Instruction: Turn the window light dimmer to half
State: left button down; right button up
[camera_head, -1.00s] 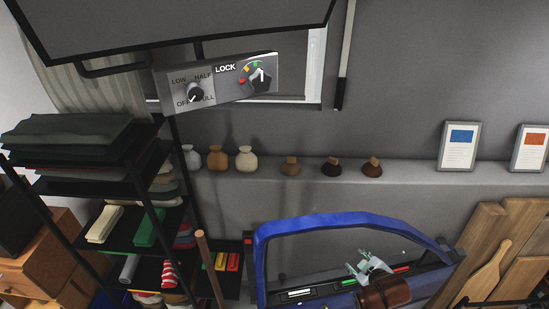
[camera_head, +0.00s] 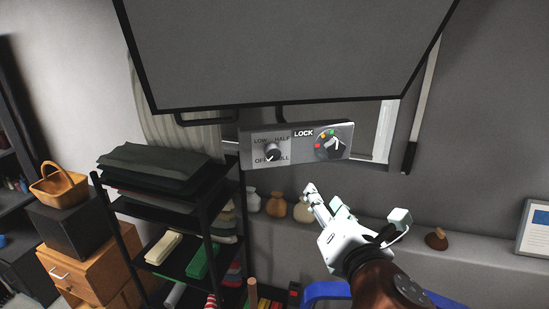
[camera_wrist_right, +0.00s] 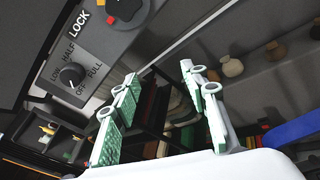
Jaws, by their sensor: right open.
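The window light dimmer is a dark round knob (camera_head: 272,153) on the left of a grey control panel (camera_head: 296,163). Labels OFF, LOW, HALF and FULL surround it. Its white mark appears to point down-left, toward OFF. It also shows in the right wrist view, where the knob (camera_wrist_right: 72,76) lies left of my fingers. My right gripper (camera_head: 322,197) is open and empty, below and to the right of the knob, apart from the panel. Its two green-padded fingers (camera_wrist_right: 158,76) are spread in the wrist view. My left gripper is out of view.
A lock dial (camera_head: 330,146) with coloured marks sits right of the dimmer. A large dark screen (camera_head: 285,50) hangs above the panel. A black shelf rack (camera_head: 207,215) with folded cloths stands below left. Small vases (camera_head: 277,204) line the ledge behind my gripper.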

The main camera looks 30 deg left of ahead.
aim_at(273, 155)
jog(key=s+a+r+n+y, duration=0.2)
jog(key=s+a+r+n, duration=0.4)
jog(key=s+r+n, duration=0.15)
jog(key=shift+m+t, duration=0.35)
jog(key=shift+t, duration=0.05)
jog(key=p+x, duration=0.1)
jog(key=x, duration=0.1)
jog(key=p+x, duration=0.1)
jog(key=x, duration=0.1)
jog(key=p+x, duration=0.1)
jog(key=x, duration=0.1)
jog(key=shift+w+a+r, duration=0.25)
jog(key=shift+c, duration=0.6)
grip_shut()
